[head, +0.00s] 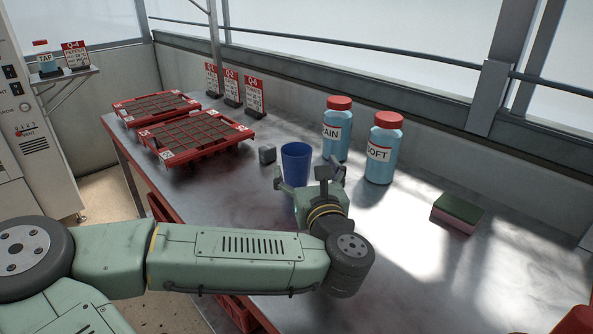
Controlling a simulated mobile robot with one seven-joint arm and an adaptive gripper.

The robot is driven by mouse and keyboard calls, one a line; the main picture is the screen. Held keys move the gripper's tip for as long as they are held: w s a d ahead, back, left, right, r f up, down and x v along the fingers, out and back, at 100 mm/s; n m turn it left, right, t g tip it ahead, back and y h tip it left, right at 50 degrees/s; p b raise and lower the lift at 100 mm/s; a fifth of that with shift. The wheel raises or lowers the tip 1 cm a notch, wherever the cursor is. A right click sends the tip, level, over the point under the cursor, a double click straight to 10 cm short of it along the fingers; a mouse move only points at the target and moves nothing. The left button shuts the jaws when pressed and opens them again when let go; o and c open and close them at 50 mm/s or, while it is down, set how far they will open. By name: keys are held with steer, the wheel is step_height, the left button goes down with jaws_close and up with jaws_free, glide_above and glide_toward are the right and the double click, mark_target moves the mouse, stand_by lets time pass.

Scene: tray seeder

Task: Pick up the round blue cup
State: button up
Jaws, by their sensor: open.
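The round blue cup (296,161) stands upright on the metal table, near the middle of the head view. My gripper (306,179) is just on the near side of the cup, with its fingers spread and pointing towards it. The gripper is open and holds nothing that I can see. The lower part of the cup is partly hidden by the gripper. I cannot tell whether a finger touches the cup.
Two light blue bottles with red caps, RAIN (337,130) and SOFT (383,150), stand close right of the cup. Red seed trays (180,157) are further left; a green-and-pink sponge (456,213) lies right.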

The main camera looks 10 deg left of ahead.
mark_target(294, 143)
steer(key=x, duration=0.4)
steer(key=shift+w+p, duration=0.1)
steer(key=shift+p, duration=0.2)
steer(key=shift+f+p+x, duration=0.2)
steer(key=shift+p+x, duration=0.15)
steer(key=shift+x, duration=1.15)
steer(key=shift+f+p+x, duration=0.2)
steer(key=shift+p+x, duration=0.1)
steer(key=shift+x, duration=1.15)
steer(key=shift+c, duration=0.3)
steer(key=c, duration=1.2)
steer(key=shift+o, duration=0.2)
